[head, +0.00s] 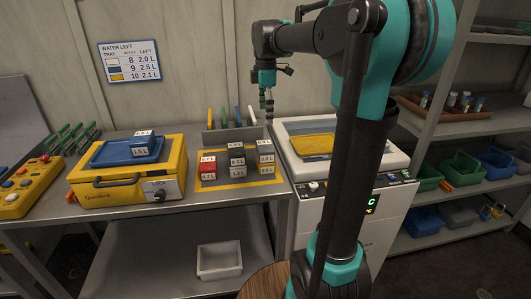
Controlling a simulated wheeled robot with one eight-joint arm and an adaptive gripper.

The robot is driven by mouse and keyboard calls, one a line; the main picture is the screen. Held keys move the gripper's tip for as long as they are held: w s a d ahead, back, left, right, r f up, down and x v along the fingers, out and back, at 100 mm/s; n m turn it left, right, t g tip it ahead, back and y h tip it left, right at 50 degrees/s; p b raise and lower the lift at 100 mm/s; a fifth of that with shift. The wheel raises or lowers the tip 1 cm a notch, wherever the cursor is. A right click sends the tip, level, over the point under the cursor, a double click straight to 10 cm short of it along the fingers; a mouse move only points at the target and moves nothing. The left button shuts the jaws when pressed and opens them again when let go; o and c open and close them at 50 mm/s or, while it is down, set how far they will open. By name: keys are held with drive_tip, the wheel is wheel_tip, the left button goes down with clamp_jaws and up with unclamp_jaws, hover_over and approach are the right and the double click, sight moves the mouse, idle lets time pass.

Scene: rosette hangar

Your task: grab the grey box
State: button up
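Several small labelled boxes stand on the yellow-edged mat (280,181) at the table's middle: red ones (208,174) at left, dark ones (237,172) in the middle and grey ones (266,172) at right. Another small grey box (141,152) sits on the blue tray (108,155) on the yellow case. A light grey open bin (219,268) stands on the shelf under the table. Which one the task means cannot be told. My gripper (268,116) hangs above the table's back right, apart from the boxes; its fingers are too small to read.
A white machine (318,188) with a yellow tray (314,145) stands right of the table, partly behind my arm. Shelves at right hold green, blue and grey bins (458,215). A yellow button panel (25,195) lies at left. A rack with coloured upright pieces (225,138) stands behind the boxes.

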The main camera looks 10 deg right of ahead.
sight(265, 145)
wheel_tip(265, 145, down, 14)
drive_tip(key=shift+w+a+r, duration=0.1)
drive_tip(key=c, duration=1.3)
